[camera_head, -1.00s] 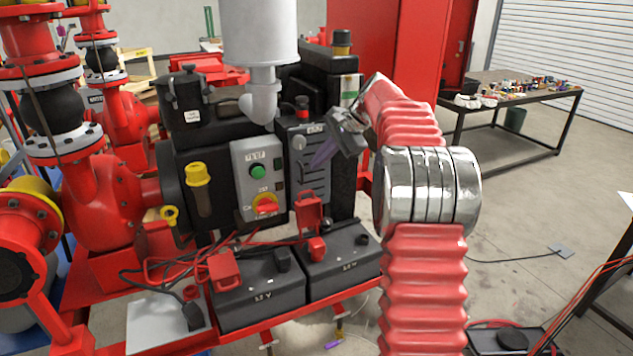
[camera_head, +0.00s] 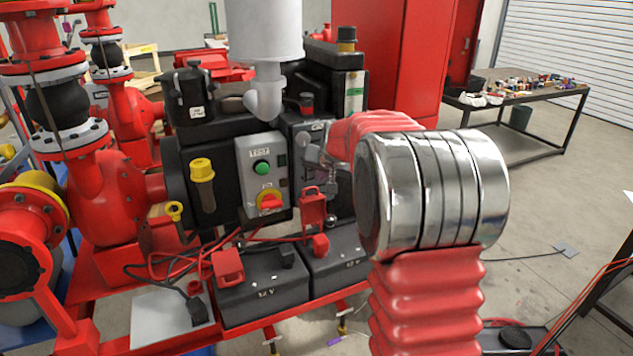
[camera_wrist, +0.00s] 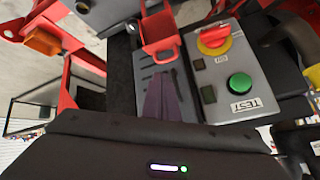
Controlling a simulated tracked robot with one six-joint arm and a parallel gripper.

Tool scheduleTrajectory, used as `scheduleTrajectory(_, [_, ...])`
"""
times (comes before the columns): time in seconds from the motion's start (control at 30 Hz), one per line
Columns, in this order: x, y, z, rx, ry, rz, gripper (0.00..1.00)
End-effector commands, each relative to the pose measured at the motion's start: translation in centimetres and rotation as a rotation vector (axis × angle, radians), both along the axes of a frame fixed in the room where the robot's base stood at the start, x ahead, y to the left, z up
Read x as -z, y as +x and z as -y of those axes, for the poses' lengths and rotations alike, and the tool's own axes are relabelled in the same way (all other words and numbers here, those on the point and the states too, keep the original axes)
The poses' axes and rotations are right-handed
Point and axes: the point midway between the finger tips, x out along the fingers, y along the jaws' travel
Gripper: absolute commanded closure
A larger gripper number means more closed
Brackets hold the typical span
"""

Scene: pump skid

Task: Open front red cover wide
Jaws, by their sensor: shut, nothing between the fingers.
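Two red covers show on the black batteries. One red cover (camera_head: 228,265) sits on the left, nearer battery (camera_head: 262,285). The other red cover (camera_head: 313,205) stands upright at the right battery (camera_head: 337,252), above a red terminal piece (camera_head: 320,245). A red cover also shows at the top of the wrist view (camera_wrist: 159,30); I cannot tell for sure which one the task calls front. My gripper (camera_wrist: 162,98) has its purple fingers shut and empty, apart from this cover, in front of the dark vented panel. In the head view my arm partly hides the gripper and the right battery.
The grey control box (camera_head: 262,178) with a green button and red-yellow switch stands left of my gripper. Red cables (camera_head: 265,232) run over the batteries. Red pump pipes (camera_head: 100,195) fill the left. Open floor lies to the right, with a table (camera_head: 525,100) behind.

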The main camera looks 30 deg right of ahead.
Motion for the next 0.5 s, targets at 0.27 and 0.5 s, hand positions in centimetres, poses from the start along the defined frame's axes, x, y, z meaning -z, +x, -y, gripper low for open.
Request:
scheduleTrajectory(0.27, [-0.69,0.55,0.46,-0.038,-0.059,0.020,1.00])
scheduleTrajectory(0.5, [-0.61,0.61,0.47,-0.037,-0.057,0.020,1.00])
